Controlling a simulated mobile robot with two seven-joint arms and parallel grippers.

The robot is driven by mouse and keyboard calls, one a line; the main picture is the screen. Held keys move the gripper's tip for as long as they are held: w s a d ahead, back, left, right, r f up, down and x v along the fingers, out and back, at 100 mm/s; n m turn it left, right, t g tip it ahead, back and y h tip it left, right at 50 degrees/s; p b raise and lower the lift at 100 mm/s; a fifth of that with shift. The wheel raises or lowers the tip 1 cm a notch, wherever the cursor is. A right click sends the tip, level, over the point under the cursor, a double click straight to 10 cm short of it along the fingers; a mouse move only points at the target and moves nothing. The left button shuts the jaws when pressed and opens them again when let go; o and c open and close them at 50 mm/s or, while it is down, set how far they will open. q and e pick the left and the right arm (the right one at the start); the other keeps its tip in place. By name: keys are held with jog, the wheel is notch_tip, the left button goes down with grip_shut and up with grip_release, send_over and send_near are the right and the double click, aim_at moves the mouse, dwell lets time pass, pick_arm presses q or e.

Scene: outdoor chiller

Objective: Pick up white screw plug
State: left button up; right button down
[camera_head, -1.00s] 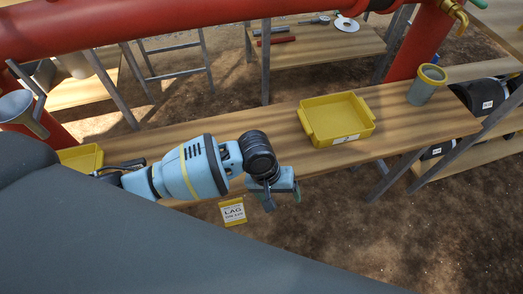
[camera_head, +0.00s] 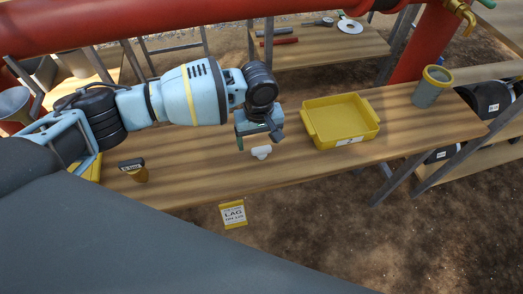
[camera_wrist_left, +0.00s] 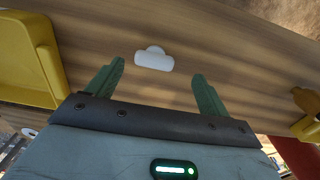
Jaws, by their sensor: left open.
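The white screw plug (camera_head: 261,152) lies on the wooden bench (camera_head: 215,178), left of the yellow tray. My left gripper (camera_head: 259,141) is open and empty above the bench, close to the plug. In the left wrist view the plug (camera_wrist_left: 154,59) lies just beyond the fingertips of my left gripper (camera_wrist_left: 158,70), roughly midway between its two green fingers. The fingers do not close on it, and the exact height gap is hard to tell. My right gripper is not in view.
The yellow tray (camera_head: 340,121) stands right of the gripper; it also shows in the left wrist view (camera_wrist_left: 22,85). A grey cup with a yellow rim (camera_head: 431,88) stands further right. A small yellow-brown item with a black top (camera_head: 134,168) stands at the left.

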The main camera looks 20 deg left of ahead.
aim_at(262, 149)
pick_arm(q)
jog(key=shift+w+d+f+b, duration=0.15)
jog(key=shift+f+b, duration=0.15)
jog(key=shift+f, duration=1.3)
jog(key=shift+w+d+f+b, duration=0.15)
jog(key=shift+f+b, duration=0.1)
jog(key=shift+f, duration=1.35)
jog(key=shift+s, duration=0.1)
jog(key=c, duration=1.1)
